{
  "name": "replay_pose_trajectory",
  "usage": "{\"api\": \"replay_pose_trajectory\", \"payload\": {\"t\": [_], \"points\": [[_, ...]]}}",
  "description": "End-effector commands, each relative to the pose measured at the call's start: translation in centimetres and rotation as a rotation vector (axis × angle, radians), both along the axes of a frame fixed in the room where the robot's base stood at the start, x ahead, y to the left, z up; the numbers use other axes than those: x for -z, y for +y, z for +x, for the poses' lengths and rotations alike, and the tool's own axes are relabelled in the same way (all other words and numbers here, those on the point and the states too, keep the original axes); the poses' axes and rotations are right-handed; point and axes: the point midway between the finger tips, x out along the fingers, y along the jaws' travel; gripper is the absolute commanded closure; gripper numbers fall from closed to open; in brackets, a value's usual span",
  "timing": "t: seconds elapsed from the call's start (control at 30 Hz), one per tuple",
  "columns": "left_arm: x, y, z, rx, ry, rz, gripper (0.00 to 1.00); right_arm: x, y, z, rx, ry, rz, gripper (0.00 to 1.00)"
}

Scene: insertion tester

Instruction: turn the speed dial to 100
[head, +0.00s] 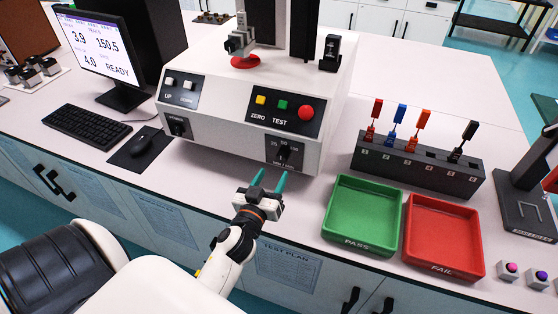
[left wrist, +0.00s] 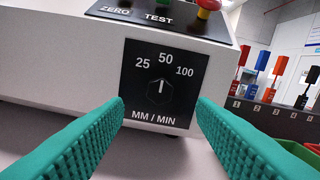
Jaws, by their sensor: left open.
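The speed dial (head: 285,153) is a black knob on a black panel, low on the right of the tester's white front. In the left wrist view the dial (left wrist: 159,92) has the marks 25, 50 and 100 above it and MM / MIN below. Its white pointer line stands nearly upright, toward 50. My left gripper (head: 271,177) is open and empty, just in front of the dial and a little below it. In the left wrist view its teal fingers (left wrist: 161,110) lie either side of the knob, apart from it. My right gripper is not in view.
Above the dial are the ZERO and TEST buttons (head: 282,104) and a red button (head: 306,113). A green PASS tray (head: 335,222) and a red FAIL tray (head: 443,268) stand right of my gripper, below a black rack (head: 415,170). A mouse (head: 141,146) lies to the left.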

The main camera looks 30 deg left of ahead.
Motion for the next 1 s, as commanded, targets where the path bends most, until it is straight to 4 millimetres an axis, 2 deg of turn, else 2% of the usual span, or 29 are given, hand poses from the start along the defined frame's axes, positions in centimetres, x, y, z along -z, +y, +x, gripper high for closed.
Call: {"api": "replay_pose_trajectory", "payload": {"t": [0.1, 0.3, 0.43, 0.7, 0.77, 1.0], "points": [[-0.2, 0.6, 2.4, 0.002, -0.002, 0.002, 0.49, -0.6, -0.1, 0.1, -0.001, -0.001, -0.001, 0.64], [-0.1, 1.2, 4.9, 0.001, 0.000, 0.000, 0.49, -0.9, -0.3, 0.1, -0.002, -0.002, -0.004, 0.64], [0.0, 1.3, 5.6, 0.000, 0.000, 0.000, 0.49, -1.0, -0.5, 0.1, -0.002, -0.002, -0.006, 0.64], [0.1, 1.4, 5.7, 0.000, 0.001, 0.000, 0.49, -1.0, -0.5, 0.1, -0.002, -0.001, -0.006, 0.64], [0.0, 1.4, 5.7, 0.000, 0.001, 0.000, 0.55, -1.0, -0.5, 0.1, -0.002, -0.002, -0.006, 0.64], [0.0, 1.4, 5.7, 0.000, 0.001, 0.000, 0.93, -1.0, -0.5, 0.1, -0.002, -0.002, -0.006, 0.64]]}}
